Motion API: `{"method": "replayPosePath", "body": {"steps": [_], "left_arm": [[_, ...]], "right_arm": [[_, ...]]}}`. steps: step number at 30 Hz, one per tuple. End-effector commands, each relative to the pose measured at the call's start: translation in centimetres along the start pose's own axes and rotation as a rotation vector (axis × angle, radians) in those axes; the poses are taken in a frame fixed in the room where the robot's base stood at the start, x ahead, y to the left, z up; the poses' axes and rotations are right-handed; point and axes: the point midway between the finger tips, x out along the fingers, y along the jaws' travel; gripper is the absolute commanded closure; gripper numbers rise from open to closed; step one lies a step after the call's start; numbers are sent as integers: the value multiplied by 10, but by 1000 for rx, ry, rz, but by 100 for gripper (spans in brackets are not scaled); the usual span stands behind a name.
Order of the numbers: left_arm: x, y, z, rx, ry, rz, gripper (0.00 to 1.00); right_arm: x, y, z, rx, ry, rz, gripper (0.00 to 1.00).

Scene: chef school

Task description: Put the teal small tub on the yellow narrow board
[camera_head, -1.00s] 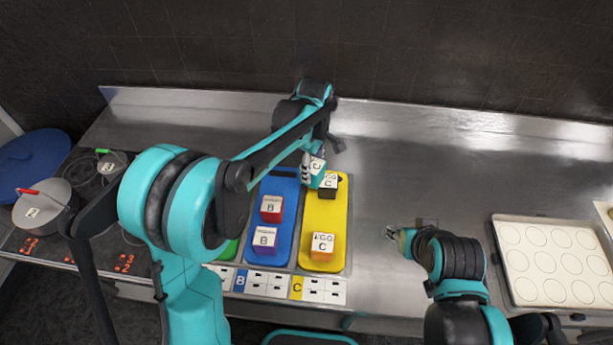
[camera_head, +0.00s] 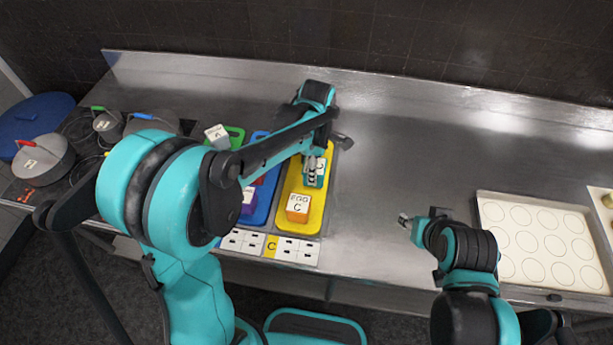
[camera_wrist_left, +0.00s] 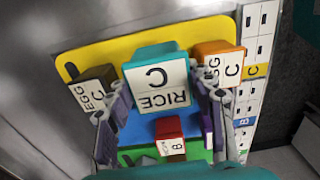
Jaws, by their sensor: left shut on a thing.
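The teal tub (camera_head: 321,170), labelled RICE C, is held in my left gripper (camera_head: 312,172). In the left wrist view the teal tub (camera_wrist_left: 155,84) sits between the two fingers of my left gripper (camera_wrist_left: 162,108). It is over the yellow board (camera_head: 323,200), between a dark EGG tub (camera_wrist_left: 92,90) and an orange EGG tub (camera_head: 298,208). I cannot tell whether the tub touches the board. In the head view the dark tub is hidden behind my left arm and gripper. My right gripper (camera_head: 404,218) is over bare counter, right of the board; its opening is unclear.
The blue board (camera_head: 262,207) lies left of the yellow one, with a purple tub (camera_head: 248,199) and a red tub (camera_wrist_left: 170,137). A green board (camera_head: 237,135) is beyond it. Pots (camera_head: 44,160) stand at left, a circle-marked tray (camera_head: 545,291) at right. Counter between is clear.

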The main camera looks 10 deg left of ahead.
Motion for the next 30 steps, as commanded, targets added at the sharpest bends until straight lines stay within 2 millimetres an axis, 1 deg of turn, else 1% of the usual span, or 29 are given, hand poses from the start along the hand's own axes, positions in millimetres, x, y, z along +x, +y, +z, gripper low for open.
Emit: {"method": "replayPosePath", "body": {"steps": [1, 3, 7, 11, 16, 18, 25, 29, 30], "left_arm": [[8, 6, -10, -4, 0, 0, 83], [14, 12, -19, -2, 0, 0, 83], [20, 17, -28, 0, 0, 0, 83], [28, 18, -30, 2, 0, 0, 83], [54, 18, -29, 2, 0, 0, 83], [61, 18, -29, 2, 0, 0, 83], [60, 18, -29, 2, 0, 0, 83], [64, 18, -29, 2, 0, 0, 83], [65, 18, -29, 2, 0, 0, 45]], "right_arm": [[3, 0, 2, 0, 0, 0, 60], [5, 0, 3, 0, 0, 0, 60], [6, 0, 4, 0, 0, 0, 60], [8, 0, 6, 0, 0, 0, 60], [14, 0, 10, 0, 0, 0, 60], [16, 0, 11, 0, 0, 0, 60], [15, 0, 11, 0, 0, 0, 60], [18, 0, 13, 0, 0, 0, 60], [18, 0, 13, 0, 0, 0, 60]]}}
